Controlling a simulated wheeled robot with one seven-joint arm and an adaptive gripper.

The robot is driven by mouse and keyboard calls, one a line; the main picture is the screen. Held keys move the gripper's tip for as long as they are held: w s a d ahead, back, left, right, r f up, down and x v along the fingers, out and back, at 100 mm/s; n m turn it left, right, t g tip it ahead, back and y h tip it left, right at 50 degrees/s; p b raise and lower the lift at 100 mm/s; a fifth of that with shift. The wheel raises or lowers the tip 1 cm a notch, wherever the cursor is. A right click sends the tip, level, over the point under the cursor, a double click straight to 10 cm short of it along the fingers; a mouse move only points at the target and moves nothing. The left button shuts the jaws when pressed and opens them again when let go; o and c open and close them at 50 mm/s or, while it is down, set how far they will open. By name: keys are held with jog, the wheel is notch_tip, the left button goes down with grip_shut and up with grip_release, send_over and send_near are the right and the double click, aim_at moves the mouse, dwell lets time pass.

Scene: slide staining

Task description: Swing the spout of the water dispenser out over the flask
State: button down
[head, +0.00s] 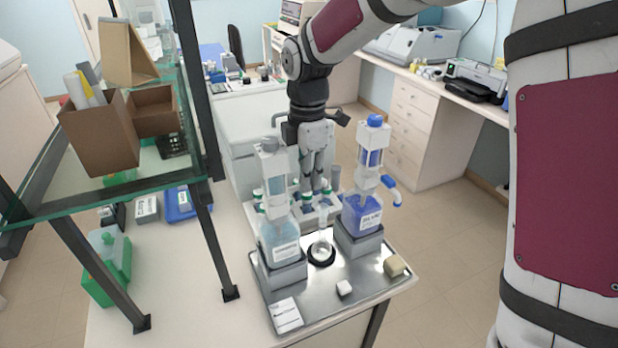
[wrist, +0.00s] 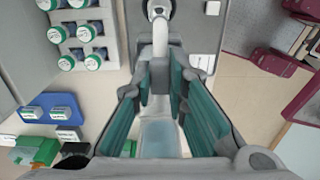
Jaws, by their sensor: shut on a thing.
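The water dispenser (head: 280,237) is the left pump bottle, with a grey top and pale blue liquid. The clear flask (head: 321,246) stands upright in a black ring between the two dispensers. My gripper (head: 316,187) points down just above and behind it.
A second dispenser (head: 363,212) with a blue cap stands to the right, its blue spout pointing outward. Green-capped vials (wrist: 80,42) stand in a rack behind. A glass shelf (head: 60,195) with cardboard boxes stands left.

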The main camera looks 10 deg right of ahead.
jog(key=shift+w, duration=0.1)
dwell(0.4)
jog(key=c, duration=1.6)
grip_release()
jog(key=shift+o, duration=0.2)
notch_tip(320, 180, up, 12)
